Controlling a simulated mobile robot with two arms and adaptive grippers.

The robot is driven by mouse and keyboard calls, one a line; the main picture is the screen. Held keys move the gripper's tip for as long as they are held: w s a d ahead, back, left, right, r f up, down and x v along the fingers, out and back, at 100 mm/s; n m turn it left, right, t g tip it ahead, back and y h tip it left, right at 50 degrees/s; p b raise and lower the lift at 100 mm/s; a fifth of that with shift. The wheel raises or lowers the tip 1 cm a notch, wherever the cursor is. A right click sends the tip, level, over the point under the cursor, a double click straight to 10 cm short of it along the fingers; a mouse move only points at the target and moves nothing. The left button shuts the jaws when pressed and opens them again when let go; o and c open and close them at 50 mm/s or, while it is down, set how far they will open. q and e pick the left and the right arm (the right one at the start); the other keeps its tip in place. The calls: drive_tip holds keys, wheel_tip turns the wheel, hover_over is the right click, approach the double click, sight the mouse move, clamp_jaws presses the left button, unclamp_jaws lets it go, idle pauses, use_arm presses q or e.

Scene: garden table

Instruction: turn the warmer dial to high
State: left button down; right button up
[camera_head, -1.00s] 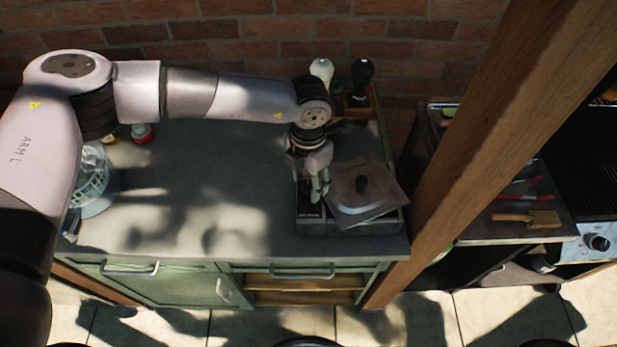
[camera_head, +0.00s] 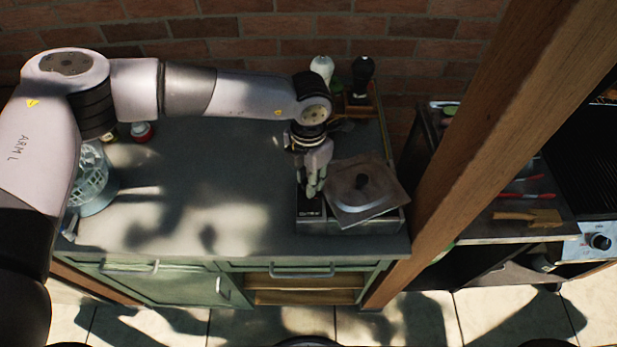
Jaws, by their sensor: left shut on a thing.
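The warmer (camera_head: 347,226) is a dark box near the front right corner of the table, with a square grey lid (camera_head: 368,207) and a black knob on top. A dark control strip (camera_head: 311,212) with small white marking lies at its left end. My left gripper (camera_head: 313,193) points down over that left end and is shut. The dial itself is hidden under the fingers, so its setting cannot be read. My right gripper is not in view.
A wooden post (camera_head: 480,150) stands close to the right. A white bottle (camera_head: 321,70) and a black bottle (camera_head: 362,74) stand behind the warmer. A glass vessel (camera_head: 92,185) is at the left. The table's middle (camera_head: 200,190) is clear.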

use_arm(q)
drive_tip(key=m+b, duration=0.2)
drive_tip(key=b, duration=0.2)
drive_tip(key=m+b, duration=0.3)
drive_tip(key=b, duration=0.1)
drive_tip(key=shift+f+b, duration=0.4)
drive_tip(key=m+b, duration=0.7)
drive_tip(key=b, duration=0.1)
drive_tip(key=shift+r, duration=0.2)
drive_tip(key=m+b, duration=0.2)
drive_tip(key=m, duration=0.1)
drive_tip(key=m+b, duration=0.1)
drive_tip(key=m, duration=0.1)
drive_tip(key=shift+r+m+b, duration=0.1)
drive_tip(key=shift+m+b, duration=0.3)
drive_tip(key=m+b, duration=0.1)
drive_tip(key=m, duration=0.2)
drive_tip(key=shift+r, duration=0.1)
drive_tip(key=shift+m+b, duration=0.3)
drive_tip(key=shift+m, duration=0.6)
